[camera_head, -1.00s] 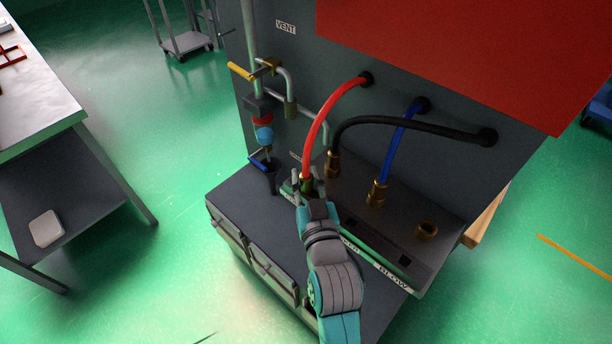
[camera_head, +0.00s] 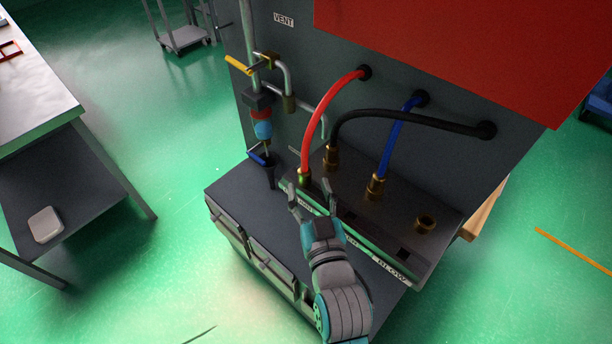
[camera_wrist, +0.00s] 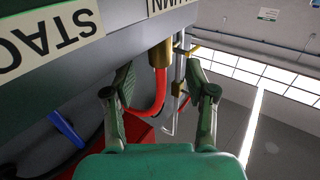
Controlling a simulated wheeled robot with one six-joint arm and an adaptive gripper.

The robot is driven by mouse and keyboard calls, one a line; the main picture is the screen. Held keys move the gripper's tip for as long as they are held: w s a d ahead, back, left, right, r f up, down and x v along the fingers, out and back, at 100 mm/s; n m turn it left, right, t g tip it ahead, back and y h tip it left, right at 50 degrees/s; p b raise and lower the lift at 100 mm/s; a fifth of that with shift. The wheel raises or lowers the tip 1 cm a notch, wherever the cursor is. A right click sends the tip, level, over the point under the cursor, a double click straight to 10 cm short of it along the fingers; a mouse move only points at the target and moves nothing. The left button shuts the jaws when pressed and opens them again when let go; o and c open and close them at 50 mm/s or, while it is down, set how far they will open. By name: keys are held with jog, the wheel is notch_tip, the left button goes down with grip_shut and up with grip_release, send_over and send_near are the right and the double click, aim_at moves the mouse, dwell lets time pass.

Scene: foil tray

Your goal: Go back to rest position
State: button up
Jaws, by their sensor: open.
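My gripper (camera_head: 313,201) is open and empty in the head view, just in front of the manifold block on the cabinet. Its two fingers also show spread apart in the wrist view (camera_wrist: 166,88). The red hose (camera_head: 318,120) runs from the panel down to a brass fitting (camera_head: 304,177) at the left end of the block, a little beyond my fingertips. In the wrist view the red hose (camera_wrist: 160,92) and its brass fitting (camera_wrist: 160,54) appear between the fingers, farther off. The gripper looks apart from the hose.
A black hose (camera_head: 400,122) and a blue hose (camera_head: 398,143) run to fittings on the block; a bare brass port (camera_head: 426,223) is at its right. A workbench (camera_head: 40,110) is far left, with open floor between.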

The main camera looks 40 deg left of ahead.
jog(key=v, duration=0.7)
jog(key=shift+s, duration=0.1)
jog(key=shift+d, duration=0.15)
